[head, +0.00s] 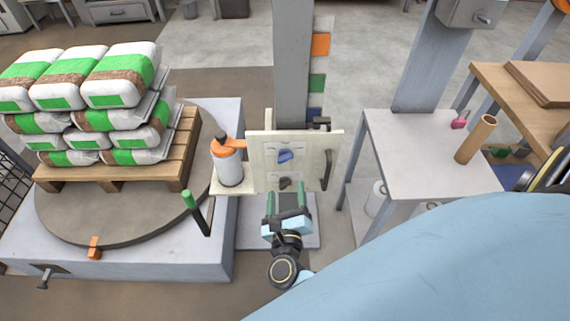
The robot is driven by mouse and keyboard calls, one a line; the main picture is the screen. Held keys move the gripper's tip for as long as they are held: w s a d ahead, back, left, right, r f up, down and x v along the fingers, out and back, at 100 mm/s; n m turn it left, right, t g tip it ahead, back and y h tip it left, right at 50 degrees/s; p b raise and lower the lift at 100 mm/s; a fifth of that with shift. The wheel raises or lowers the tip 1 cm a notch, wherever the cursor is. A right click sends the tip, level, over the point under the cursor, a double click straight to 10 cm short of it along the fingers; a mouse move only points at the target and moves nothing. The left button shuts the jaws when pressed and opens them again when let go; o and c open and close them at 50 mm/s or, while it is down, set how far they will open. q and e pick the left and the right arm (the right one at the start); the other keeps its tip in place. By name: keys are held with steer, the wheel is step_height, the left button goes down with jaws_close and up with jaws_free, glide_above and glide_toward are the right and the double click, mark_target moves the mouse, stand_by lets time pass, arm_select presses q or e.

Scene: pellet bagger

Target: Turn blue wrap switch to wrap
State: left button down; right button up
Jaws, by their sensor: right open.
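The blue wrap switch (285,155) sits on the upper part of a cream panel (262,178) fixed to a grey post (292,60). Its knob looks tilted; I cannot read any label around it. A dark knob (285,183) is below it on the same panel. My left gripper is not in view.
A white bottle with orange top (229,165) stands left of the panel. A black lever with green grip (196,212) stands near the turntable (95,225), which carries a pallet of bags (120,130). A grey table (410,150) stands right. A black handle (327,170) edges the panel.

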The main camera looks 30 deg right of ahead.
mark_target(284, 161)
steer(key=b+x, duration=0.1)
steer(key=x, duration=0.6)
steer(key=shift+w+d, duration=0.1)
steer(key=shift+w, duration=0.15)
steer(key=shift+x, duration=1.1)
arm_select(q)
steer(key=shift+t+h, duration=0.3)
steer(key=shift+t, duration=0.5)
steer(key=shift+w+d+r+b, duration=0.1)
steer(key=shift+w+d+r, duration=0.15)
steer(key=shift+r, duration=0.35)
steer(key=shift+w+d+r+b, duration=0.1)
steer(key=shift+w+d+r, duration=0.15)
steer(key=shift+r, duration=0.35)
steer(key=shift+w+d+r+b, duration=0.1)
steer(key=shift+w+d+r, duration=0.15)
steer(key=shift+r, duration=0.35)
arm_select(e)
steer(key=shift+w+d, duration=0.3)
steer(key=shift+w, duration=0.1)
